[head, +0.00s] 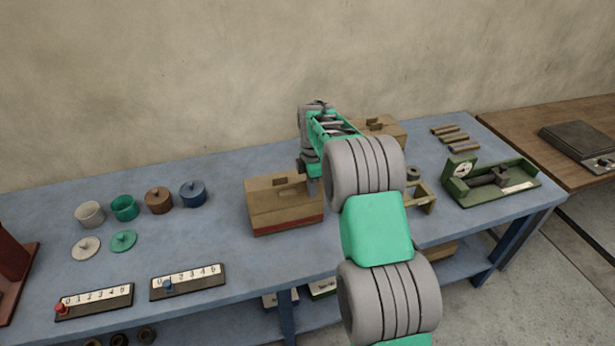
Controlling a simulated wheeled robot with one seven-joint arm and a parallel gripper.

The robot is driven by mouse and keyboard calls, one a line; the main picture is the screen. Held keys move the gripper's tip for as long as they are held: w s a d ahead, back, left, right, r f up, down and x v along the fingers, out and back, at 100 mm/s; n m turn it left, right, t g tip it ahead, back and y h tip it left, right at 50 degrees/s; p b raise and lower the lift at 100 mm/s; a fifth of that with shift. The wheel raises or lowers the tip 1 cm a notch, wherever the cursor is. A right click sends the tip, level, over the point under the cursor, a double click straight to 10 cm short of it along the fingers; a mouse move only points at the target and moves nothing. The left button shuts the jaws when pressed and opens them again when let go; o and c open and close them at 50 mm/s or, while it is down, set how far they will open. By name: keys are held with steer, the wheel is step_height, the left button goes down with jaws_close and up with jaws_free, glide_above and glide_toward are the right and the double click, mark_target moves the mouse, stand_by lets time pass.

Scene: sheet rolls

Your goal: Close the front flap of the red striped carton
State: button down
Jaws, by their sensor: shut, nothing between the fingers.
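The red striped carton (272,214) is a brown box on the blue table, just left of the arm, with a red band along the bottom of its front. A dark slot shows in its upper part. I cannot tell how far its front flap is folded. My gripper (313,187) points down at the carton's right end, shut and empty. It overlaps the carton's right edge in this view; I cannot tell whether it touches. The arm hides what lies just right of the carton.
A second brown carton (384,128) stands behind my arm, partly hidden. A green scale-like device (492,186) is at right. Several pots, including a blue one (192,193), and a slider board (188,282) are at left. The table between pots and carton is clear.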

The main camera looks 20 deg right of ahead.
steer(key=w, duration=0.1)
steer(key=w+p, duration=0.1)
steer(key=w, duration=0.1)
steer(key=w+p, duration=0.1)
steer(key=shift+w+r, duration=0.25)
steer(key=shift+w, duration=0.15)
steer(key=shift+r, duration=0.1)
stand_by(0.6)
step_height(320, 180, up, 9)
steer(key=p, duration=0.2)
stand_by(0.4)
